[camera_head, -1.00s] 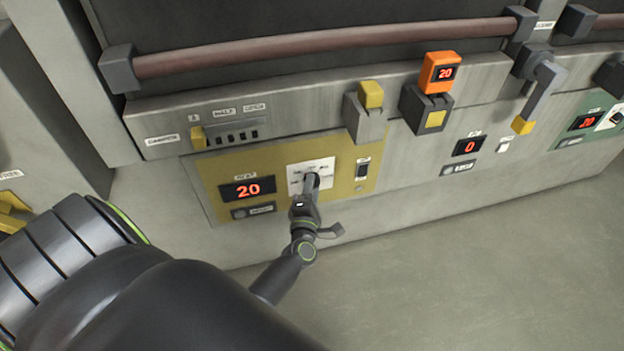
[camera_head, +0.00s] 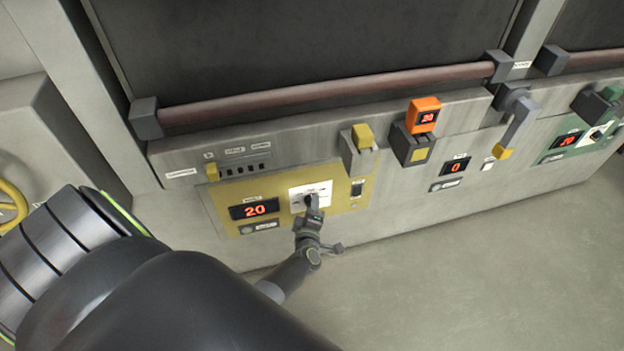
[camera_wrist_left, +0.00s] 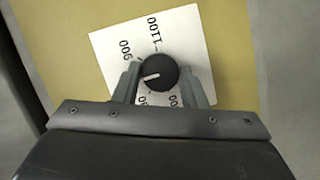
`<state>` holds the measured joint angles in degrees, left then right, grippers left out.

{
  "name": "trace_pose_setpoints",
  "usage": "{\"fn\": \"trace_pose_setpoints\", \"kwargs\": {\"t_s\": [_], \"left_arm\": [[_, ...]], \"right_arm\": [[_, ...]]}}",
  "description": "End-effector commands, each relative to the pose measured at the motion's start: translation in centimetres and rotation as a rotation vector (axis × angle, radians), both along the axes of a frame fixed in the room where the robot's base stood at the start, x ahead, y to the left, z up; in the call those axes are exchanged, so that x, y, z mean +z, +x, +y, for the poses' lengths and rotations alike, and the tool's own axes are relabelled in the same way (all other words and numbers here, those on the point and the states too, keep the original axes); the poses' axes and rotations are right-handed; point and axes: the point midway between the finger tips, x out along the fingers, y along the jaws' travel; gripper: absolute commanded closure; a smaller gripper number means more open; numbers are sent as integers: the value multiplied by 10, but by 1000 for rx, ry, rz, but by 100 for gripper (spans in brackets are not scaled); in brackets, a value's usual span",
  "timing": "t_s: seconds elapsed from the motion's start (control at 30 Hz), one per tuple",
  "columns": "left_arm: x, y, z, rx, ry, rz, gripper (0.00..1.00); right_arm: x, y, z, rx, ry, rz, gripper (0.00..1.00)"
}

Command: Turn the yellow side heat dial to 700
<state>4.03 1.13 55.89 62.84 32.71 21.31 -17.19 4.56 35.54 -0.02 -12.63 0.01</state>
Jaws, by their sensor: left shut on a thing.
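The yellow side heat dial is a round black knob with a white pointer line, on a white scale card (camera_head: 322,188) in the yellow panel (camera_head: 218,198). In the left wrist view the dial (camera_wrist_left: 160,70) sits between the fingers of my left gripper (camera_wrist_left: 162,82), which is shut on it. Its pointer aims left and slightly down, below the 900 mark. The labels 900 and 1100 are readable; the lower ones are partly hidden by the fingers. In the head view my left gripper (camera_head: 313,205) covers most of the dial. The panel's red display (camera_head: 254,209) reads 20. My right gripper is not in view.
A small black switch (camera_head: 357,189) sits right of the scale card. A long rail (camera_head: 330,90) runs above; open floor lies below right.

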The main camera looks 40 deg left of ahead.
Motion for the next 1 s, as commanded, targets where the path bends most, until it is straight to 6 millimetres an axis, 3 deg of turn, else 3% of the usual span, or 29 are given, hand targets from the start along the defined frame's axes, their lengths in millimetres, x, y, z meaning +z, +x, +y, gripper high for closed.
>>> {"fn": "trace_pose_setpoints", "kwargs": {"t_s": [0.43,0.47,0.6,1.0], "left_arm": [[0,1,0,0,5,6,85],[0,1,0,0,5,6,59],[0,0,0,0,5,6,41],[2,-7,-4,1,3,7,40]], "right_arm": [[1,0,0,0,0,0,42],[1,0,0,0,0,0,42],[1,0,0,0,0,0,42],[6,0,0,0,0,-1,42]]}}
